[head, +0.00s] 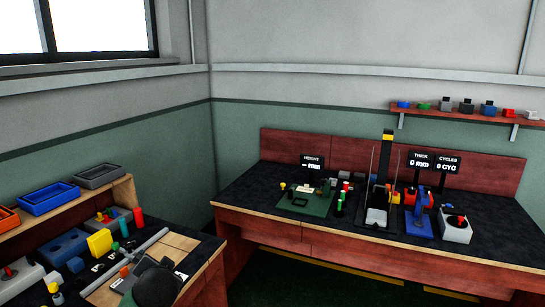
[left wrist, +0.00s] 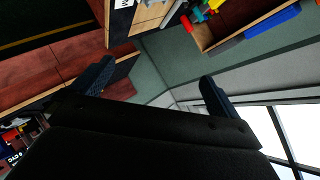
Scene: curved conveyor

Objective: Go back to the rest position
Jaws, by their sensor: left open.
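My left gripper (left wrist: 157,70) shows in the left wrist view with its two dark fingers spread wide apart. Nothing is between the fingers, and they touch nothing. The wrist camera sees the room tilted, with the left bench at the top and the window at the lower right. In the head view a dark rounded shape (head: 156,286) at the bottom edge looks like part of my left arm, in front of the left bench; the fingers cannot be made out there. My right gripper is in neither view.
The left bench (head: 205,250) holds a yellow block (head: 99,243), a blue box (head: 64,245) and several small parts. The back bench (head: 240,200) carries a green mat (head: 308,204) and several devices. A wall shelf (head: 450,110) holds small coloured items.

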